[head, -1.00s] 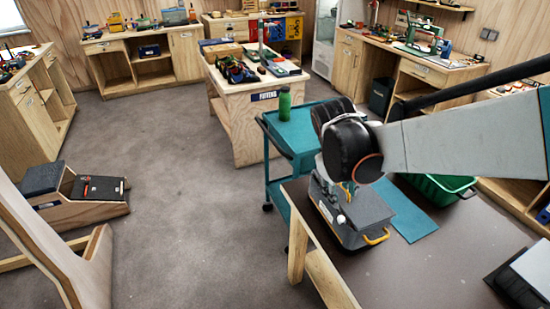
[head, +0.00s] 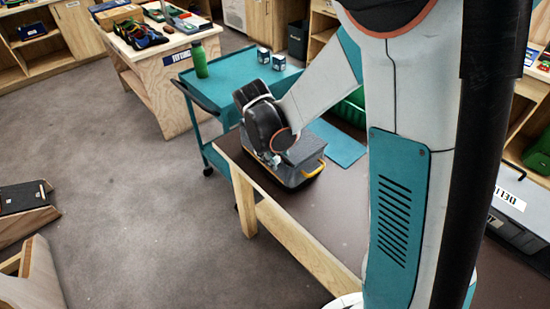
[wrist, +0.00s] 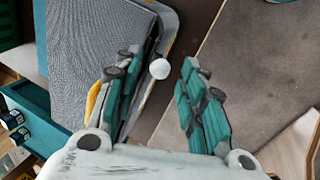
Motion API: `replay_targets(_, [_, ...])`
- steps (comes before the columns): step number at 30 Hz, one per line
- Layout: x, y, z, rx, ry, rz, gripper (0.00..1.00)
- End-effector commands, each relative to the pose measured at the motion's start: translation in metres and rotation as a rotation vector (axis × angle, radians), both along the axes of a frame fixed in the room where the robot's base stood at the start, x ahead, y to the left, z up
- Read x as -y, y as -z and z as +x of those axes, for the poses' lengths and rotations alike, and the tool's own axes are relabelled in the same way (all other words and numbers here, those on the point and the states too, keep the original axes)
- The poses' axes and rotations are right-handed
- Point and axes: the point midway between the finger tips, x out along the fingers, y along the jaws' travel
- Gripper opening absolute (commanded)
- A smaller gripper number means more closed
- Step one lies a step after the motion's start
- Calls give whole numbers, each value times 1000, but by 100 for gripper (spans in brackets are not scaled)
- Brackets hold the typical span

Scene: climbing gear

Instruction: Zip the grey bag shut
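The grey bag (head: 307,152) lies on the dark tabletop, with a yellow-orange handle on its side. In the wrist view its grey textured top (wrist: 90,35) fills the upper left, and a dark seam runs along its edge. A white ball (wrist: 159,69), apparently the zip pull, sits at that edge. My gripper (wrist: 158,88) is open, its teal-padded fingers on either side of the ball, with a clear gap to the right finger. The left finger is close to the bag's side; contact cannot be told. In the head view my arm hides the fingers and part of the bag.
The dark table (head: 330,215) is bare in front of the bag. A teal mat (head: 338,143) lies behind it, near a green bin (head: 350,108). A teal cart (head: 232,75) with a green bottle (head: 200,60) stands beyond. A grey labelled box (head: 510,205) is at right.

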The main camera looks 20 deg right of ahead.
Motion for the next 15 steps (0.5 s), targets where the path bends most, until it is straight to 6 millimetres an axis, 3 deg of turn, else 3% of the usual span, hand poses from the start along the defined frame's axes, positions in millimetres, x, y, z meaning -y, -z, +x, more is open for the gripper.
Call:
replay_targets(5, [3, 12, 2, 0, 0, 0, 38])
replay_targets(14, [4, 13, 2, 1, 0, 0, 38])
replay_targets(15, [4, 13, 2, 1, 0, 0, 31])
